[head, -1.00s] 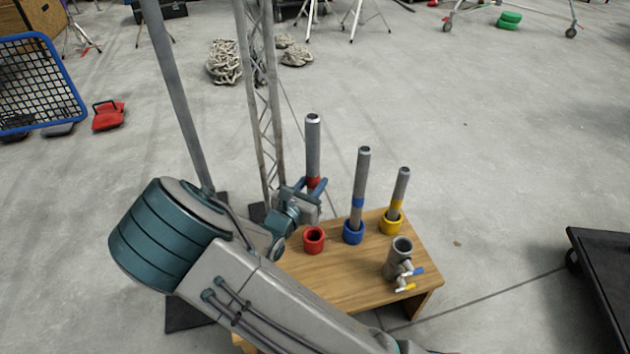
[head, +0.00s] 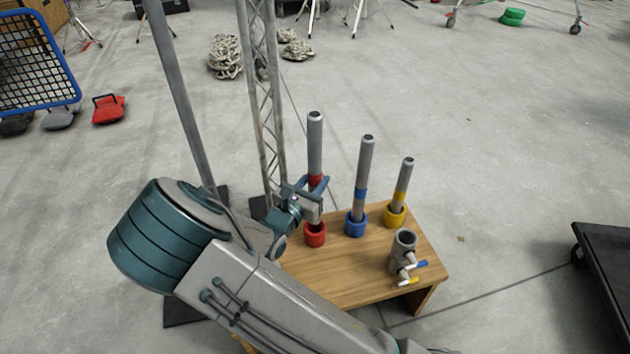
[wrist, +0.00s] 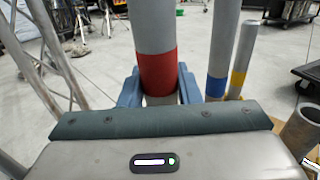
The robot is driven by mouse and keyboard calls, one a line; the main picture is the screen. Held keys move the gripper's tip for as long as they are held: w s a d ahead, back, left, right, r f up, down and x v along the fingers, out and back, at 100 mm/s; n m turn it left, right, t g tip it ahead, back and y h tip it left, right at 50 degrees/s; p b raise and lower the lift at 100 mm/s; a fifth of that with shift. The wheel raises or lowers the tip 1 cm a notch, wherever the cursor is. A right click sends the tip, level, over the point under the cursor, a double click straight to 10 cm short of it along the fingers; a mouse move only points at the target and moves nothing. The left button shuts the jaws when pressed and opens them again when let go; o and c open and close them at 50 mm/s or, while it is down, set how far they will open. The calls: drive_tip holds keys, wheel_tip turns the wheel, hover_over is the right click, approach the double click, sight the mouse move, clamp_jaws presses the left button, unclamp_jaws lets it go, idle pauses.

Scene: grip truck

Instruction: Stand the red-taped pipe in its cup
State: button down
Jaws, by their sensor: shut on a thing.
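The red-taped pipe (head: 315,148) is grey and upright, with a red band. My gripper (head: 316,184) is shut on it near the band. The wrist view shows the red band (wrist: 157,70) between my blue fingers (wrist: 157,97). The red cup (head: 315,238) stands on the wooden bench, directly below the pipe. The pipe's lower end meets the cup's opening in the head view. I cannot tell how deep it sits, if it is inside. The cup is hidden in the wrist view.
The blue-taped pipe (head: 364,165) stands in its blue cup (head: 356,226), and the yellow-taped pipe (head: 404,180) in its yellow cup (head: 394,217). A grey tube with coloured levers (head: 404,253) stands at the front right of the bench (head: 350,275). A lattice truss (head: 262,110) rises behind my gripper.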

drive_tip(key=shift+f, duration=0.25)
drive_tip(key=shift+f+b, duration=0.75)
drive_tip(key=shift+f, duration=1.1)
drive_tip(key=shift+f+b, duration=1.05)
drive_tip(key=shift+f, duration=1.1)
drive_tip(key=c, duration=1)
unclamp_jaws()
drive_tip(key=shift+o, duration=0.2)
drive_tip(key=shift+s, duration=0.15)
